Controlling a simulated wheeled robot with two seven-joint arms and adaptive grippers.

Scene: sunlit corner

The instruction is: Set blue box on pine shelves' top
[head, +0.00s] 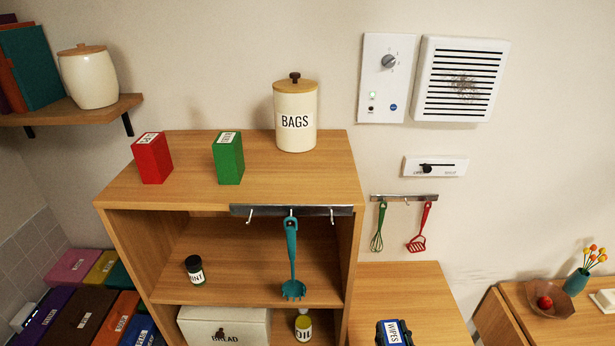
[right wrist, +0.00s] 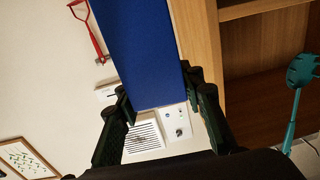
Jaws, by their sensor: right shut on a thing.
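The blue box (head: 393,333), with a white WIPES label, is at the bottom edge of the head view, over the lower wooden surface right of the shelves. It is large in the right wrist view (right wrist: 138,50). My right gripper (right wrist: 157,90) is shut on it, one finger on each side; only dark parts of the gripper show beside the box in the head view. The pine shelves (head: 285,182) stand left of the box, their top higher up in the picture. Their wooden side panel is right beside the box in the right wrist view (right wrist: 200,35). My left gripper is not in view.
On the shelf top stand a red box (head: 153,160), a green box (head: 229,160) and a BAGS canister (head: 296,120). The top's front and right parts are clear. A rail (head: 291,211) with a hanging teal utensil (head: 291,255) is on the front edge.

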